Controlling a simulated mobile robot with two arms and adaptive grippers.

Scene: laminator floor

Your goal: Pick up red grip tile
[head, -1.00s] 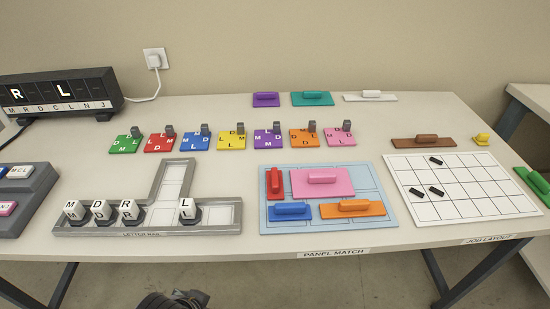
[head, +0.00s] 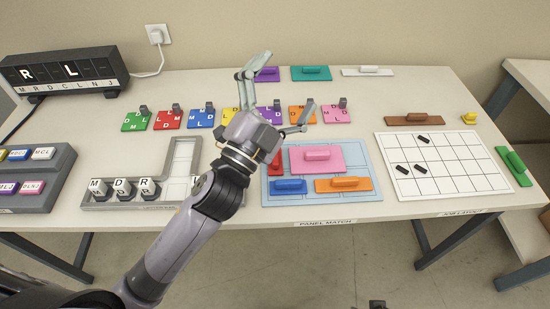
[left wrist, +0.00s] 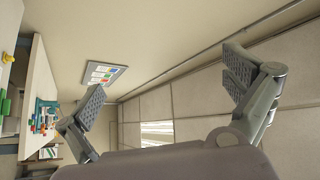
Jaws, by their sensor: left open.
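A red square tile (head: 168,120) with white letters and a grey grip stands in the row of lettered tiles, between the green and blue ones. A plain red piece (head: 274,163) with a bar handle lies at the left of the blue panel board, partly hidden by my arm. My left gripper (head: 286,84) is open and empty, raised over the right part of the tile row, to the right of the red lettered tile. In the left wrist view its two fingers (left wrist: 165,88) are wide apart with nothing between them.
The letter rail (head: 130,206) with letter cubes is partly behind my left arm. The panel board (head: 375,197) and white grid board (head: 475,150) fill the right front. A black letter display (head: 62,74) stands back left. Purple, teal and white handled pieces line the back.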

